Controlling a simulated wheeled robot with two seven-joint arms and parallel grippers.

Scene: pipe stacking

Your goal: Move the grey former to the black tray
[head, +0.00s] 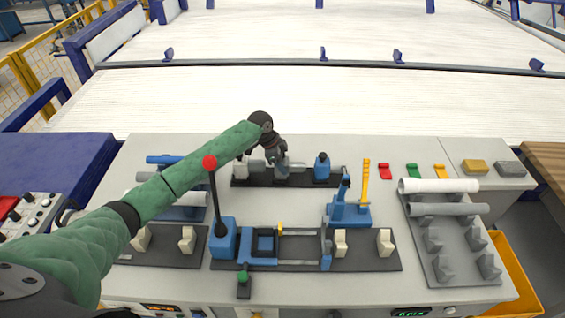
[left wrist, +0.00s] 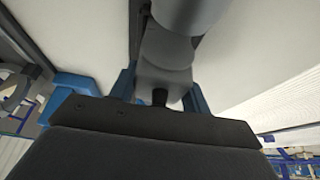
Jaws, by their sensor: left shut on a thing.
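My left gripper (head: 281,170) is low over the dark back plate (head: 308,183), shut on a grey piece that looks like the grey former. In the left wrist view a stepped, rounded grey former (left wrist: 165,52) shows above the dark gripper body. In the head view the gripper mostly hides it, and I cannot tell whether it touches the plate. A white block (head: 241,168) and a blue fixture (head: 321,166) stand on this plate to either side. Which dark plate is the black tray is not clear. My right gripper is not in view.
White and grey pipes (head: 440,186) lie on a grey rack at right. The front plate (head: 368,262) carries white blocks.

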